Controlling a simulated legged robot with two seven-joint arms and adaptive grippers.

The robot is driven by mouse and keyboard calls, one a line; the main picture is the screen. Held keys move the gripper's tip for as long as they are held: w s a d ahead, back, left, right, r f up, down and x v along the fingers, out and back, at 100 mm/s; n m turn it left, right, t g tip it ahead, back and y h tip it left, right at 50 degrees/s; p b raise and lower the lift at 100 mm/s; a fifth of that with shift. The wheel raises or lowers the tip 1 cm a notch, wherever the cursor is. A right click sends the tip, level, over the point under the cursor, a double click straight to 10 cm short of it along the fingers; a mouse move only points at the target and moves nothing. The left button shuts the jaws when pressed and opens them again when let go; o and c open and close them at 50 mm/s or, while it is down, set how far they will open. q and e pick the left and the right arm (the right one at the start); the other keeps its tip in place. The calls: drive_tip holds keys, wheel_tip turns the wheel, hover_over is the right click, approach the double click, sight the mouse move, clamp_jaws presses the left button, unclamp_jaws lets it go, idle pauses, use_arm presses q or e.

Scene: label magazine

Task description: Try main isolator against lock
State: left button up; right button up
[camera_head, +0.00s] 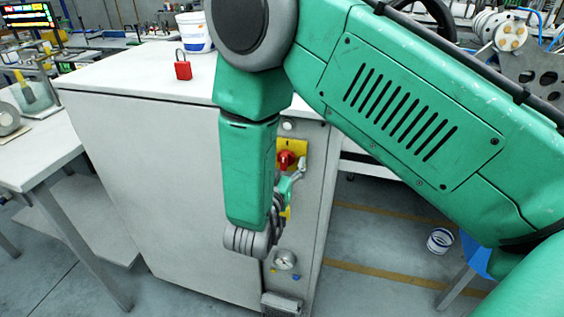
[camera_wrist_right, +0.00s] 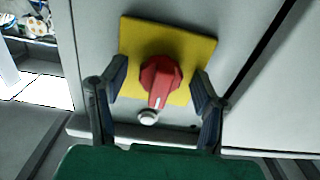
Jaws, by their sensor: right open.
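The main isolator is a red rotary knob (camera_head: 285,160) on a yellow plate (camera_head: 296,148), on the narrow face of a grey cabinet. The knob (camera_wrist_right: 160,82) also fills the middle of the right wrist view, its white mark pointing down. My right gripper (camera_head: 292,186) is open in front of it. In the wrist view its two fingers (camera_wrist_right: 159,76) stand left and right of the knob; contact cannot be told. A red padlock (camera_head: 183,70) stands upright on the cabinet top, its shackle up, away from the gripper. My left gripper is not in view.
The grey cabinet (camera_head: 160,165) carries a gauge (camera_head: 285,260) low on the same face. A round pale button (camera_wrist_right: 148,117) sits below the knob. A white bucket (camera_head: 194,32) stands behind the padlock. Another white bucket (camera_head: 440,240) is on the floor at right.

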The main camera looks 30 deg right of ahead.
drive_tip(key=shift+s+a, duration=0.1)
drive_tip(key=shift+s, duration=0.1)
drive_tip(key=shift+s+a, duration=0.2)
drive_tip(key=shift+a, duration=0.05)
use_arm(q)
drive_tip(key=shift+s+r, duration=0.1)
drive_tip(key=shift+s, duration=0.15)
use_arm(e)
drive_tip(key=v, duration=1)
drive_tip(key=shift+s+a, duration=0.25)
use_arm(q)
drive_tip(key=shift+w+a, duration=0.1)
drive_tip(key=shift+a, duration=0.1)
use_arm(e)
drive_tip(key=shift+a, duration=0.25)
